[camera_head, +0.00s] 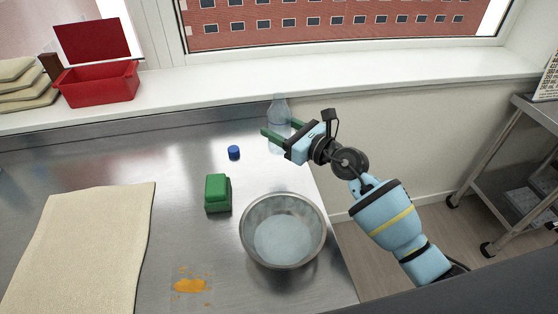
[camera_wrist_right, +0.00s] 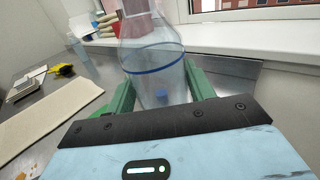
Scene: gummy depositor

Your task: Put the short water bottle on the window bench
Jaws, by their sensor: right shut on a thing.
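The short water bottle (camera_head: 279,110) is clear and upright, at the far right corner of the steel table in the head view. It also shows in the right wrist view (camera_wrist_right: 152,62), with a blue band around it. My right gripper (camera_head: 280,135) is shut on the bottle, its green fingers on either side of the body. The window bench (camera_head: 380,73) is the long white sill under the window, just behind the bottle. I cannot tell whether the bottle's base touches the table. My left gripper is not in view.
A red open box (camera_head: 98,86) and stacked beige cloths (camera_head: 24,84) stand on the bench's left part. The steel table holds a blue cap (camera_head: 234,152), a green sponge-like block (camera_head: 217,193), a metal bowl (camera_head: 282,231), a beige mat (camera_head: 85,245) and an orange spill (camera_head: 190,285). The bench's middle and right are clear.

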